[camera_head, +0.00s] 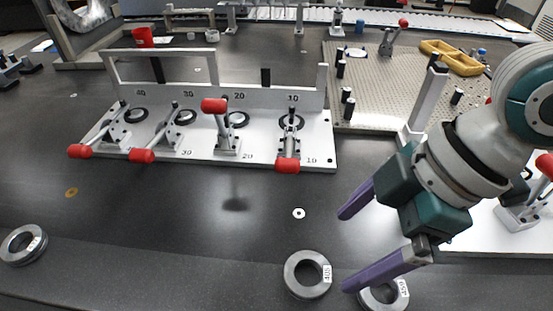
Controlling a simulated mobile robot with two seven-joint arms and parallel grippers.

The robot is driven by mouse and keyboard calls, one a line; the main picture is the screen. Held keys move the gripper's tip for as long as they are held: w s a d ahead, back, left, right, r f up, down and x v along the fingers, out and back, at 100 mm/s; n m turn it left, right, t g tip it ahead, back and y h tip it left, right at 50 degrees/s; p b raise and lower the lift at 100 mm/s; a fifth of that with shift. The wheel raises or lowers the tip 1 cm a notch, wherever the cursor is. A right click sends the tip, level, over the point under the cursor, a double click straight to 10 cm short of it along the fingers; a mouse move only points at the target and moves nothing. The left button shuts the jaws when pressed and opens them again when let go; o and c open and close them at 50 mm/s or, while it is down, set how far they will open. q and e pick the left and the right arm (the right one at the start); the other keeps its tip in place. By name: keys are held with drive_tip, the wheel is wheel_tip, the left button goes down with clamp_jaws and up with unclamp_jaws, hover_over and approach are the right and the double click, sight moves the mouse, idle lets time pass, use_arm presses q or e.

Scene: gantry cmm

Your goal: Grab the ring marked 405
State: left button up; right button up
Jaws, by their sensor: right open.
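A thick grey metal ring (293,277) lies flat on the dark table at the bottom centre; its white label appears to read 405. A second similar ring (372,299) lies to its right, partly hidden by a finger of my right gripper; its label is hard to read. A third ring (14,256) lies at the far left, its label too small to read. My right gripper (347,250) is open, with two purple fingers spread and pointing left. It is empty, above and to the right of the centre ring. My left gripper is out of view.
A white clamp fixture (215,151) with red-handled toggle clamps stands behind the rings. A perforated plate (385,85) with a yellow tray (455,63) is at the back right. The table left of the centre ring is clear.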

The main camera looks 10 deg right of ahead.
drive_tip(key=b, duration=0.1)
approach(301, 277)
drive_tip(key=shift+f, duration=0.55)
drive_tip(key=b+x, duration=0.2)
drive_tip(key=x, duration=0.3)
drive_tip(key=shift+a+f, duration=0.1)
drive_tip(key=shift+a, duration=0.15)
clamp_jaws()
